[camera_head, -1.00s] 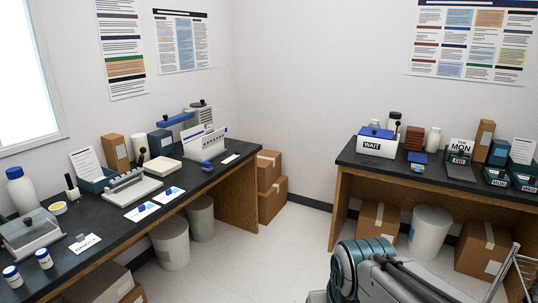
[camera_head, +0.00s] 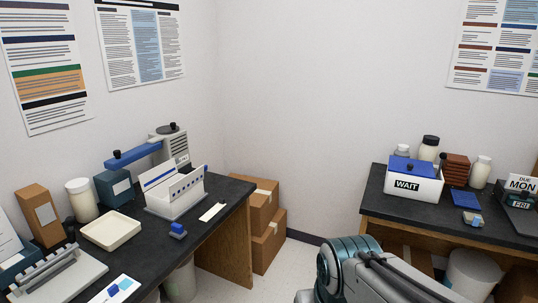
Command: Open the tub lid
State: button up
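A white tub (camera_head: 414,186) labelled WAIT stands near the left end of the right-hand table. A blue lid (camera_head: 398,165) with a black knob lies on top of it and looks closed. My gripper is out of view. Only part of my own arm shows at the bottom centre, well in front of the tables.
The right-hand table (camera_head: 383,205) also holds bottles, brown blocks, a blue pad (camera_head: 459,203) and day-labelled trays (camera_head: 518,195). The left-hand table (camera_head: 232,191) carries a rack, a cream tray and jars. Cardboard boxes (camera_head: 265,245) stand on the floor between the tables.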

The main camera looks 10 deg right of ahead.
aim_at(398, 164)
jog(key=i, duration=1)
jog(key=z, duration=1.2)
jog(key=i, duration=1.65)
